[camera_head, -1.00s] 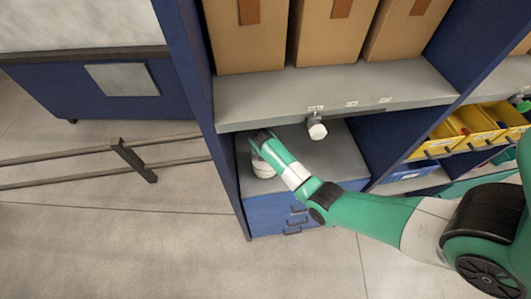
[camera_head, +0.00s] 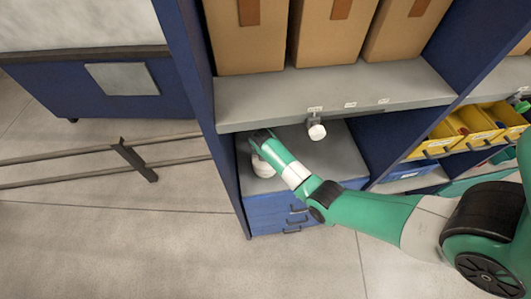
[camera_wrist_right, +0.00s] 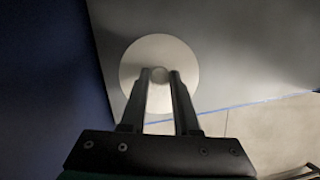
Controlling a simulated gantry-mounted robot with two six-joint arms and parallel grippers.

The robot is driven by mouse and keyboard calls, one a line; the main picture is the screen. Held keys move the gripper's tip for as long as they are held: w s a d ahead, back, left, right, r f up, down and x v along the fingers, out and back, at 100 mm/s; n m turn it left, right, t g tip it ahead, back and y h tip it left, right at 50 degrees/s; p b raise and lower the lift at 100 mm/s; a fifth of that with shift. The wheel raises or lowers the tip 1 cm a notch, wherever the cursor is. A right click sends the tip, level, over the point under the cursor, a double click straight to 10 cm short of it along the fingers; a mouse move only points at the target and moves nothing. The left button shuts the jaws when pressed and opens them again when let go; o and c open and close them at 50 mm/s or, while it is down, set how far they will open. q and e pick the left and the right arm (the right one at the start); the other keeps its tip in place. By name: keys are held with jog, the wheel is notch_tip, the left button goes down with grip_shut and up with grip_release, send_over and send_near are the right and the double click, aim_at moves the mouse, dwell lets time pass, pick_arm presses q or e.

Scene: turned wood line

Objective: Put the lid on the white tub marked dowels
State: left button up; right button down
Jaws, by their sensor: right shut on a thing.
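The white tub (camera_head: 262,168) stands at the left end of the grey worktop, partly hidden by my right gripper (camera_head: 260,142); its marking cannot be read. In the right wrist view, a round pale lid (camera_wrist_right: 160,50) shows from above with a small knob in its middle. My right gripper (camera_wrist_right: 160,78) is shut on this knob. The lid covers my view of the tub below it, so I cannot tell whether it is seated or just above the rim. My left gripper is not in view.
The worktop (camera_head: 325,155) is clear to the right of the tub. The blue side panel (camera_head: 190,75) is close on the left. A shelf (camera_head: 340,92) with cardboard boxes (camera_head: 250,40) hangs above, with a small white fixture (camera_head: 316,130) at its edge. Yellow bins (camera_head: 475,128) are at right.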

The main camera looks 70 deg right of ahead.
jog(key=shift+c, duration=0.4)
grip_release()
notch_tip(320, 180, up, 7)
jog(key=p, duration=0.8)
dwell(0.5)
grip_shut()
dwell(0.4)
dwell(0.5)
